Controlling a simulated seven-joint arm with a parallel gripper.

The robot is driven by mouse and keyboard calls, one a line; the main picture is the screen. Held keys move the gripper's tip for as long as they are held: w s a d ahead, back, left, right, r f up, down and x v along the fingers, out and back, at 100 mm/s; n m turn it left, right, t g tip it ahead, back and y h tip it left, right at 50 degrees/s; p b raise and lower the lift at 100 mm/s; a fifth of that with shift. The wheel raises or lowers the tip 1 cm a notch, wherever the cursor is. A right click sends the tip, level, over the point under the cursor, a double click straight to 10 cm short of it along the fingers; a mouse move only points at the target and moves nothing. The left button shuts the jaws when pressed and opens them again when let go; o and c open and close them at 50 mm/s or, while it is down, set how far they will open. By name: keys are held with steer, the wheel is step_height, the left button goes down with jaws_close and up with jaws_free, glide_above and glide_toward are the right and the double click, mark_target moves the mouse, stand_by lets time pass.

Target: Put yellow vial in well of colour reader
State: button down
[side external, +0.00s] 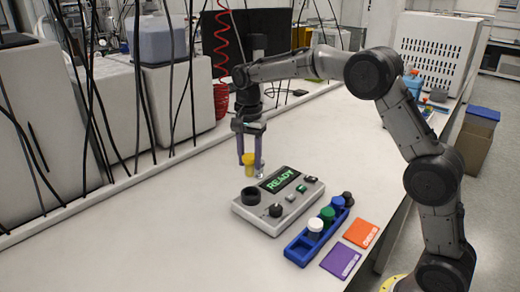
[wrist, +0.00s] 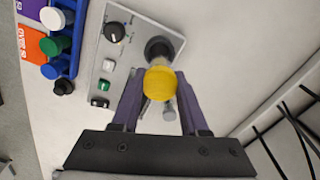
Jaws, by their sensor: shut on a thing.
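The yellow-capped vial (side external: 249,159) is held between the two purple fingers of my gripper (side external: 249,164). In the wrist view its yellow cap (wrist: 161,83) sits between the fingertips, and the cap hides most of the vial's body. The colour reader (side external: 286,209) is a grey box with a lit READY screen. Its well is a black ring (side external: 251,195) at the box's left end. The vial is above the well in the side view, apart from it. In the wrist view the cap overlaps the near edge of the dark well (wrist: 158,47).
A blue rack (side external: 296,252) with white, green, blue and black capped vials stands right of the reader. Purple (side external: 341,263) and orange (side external: 362,233) cards lie beside it. Black cables hang at the left by white machines. The bench left of the reader is clear.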

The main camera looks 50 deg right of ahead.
mark_target(251, 173)
steer(key=shift+d+f, duration=0.15)
steer(key=shift+f, duration=2.15)
steer(key=shift+f, duration=0.15)
steer(key=shift+f, duration=1.5)
steer(key=shift+f, duration=0.35)
steer(key=shift+c, duration=1.7)
jaws_free()
steer(key=shift+o, duration=0.3)
steer(key=shift+o, duration=1.4)
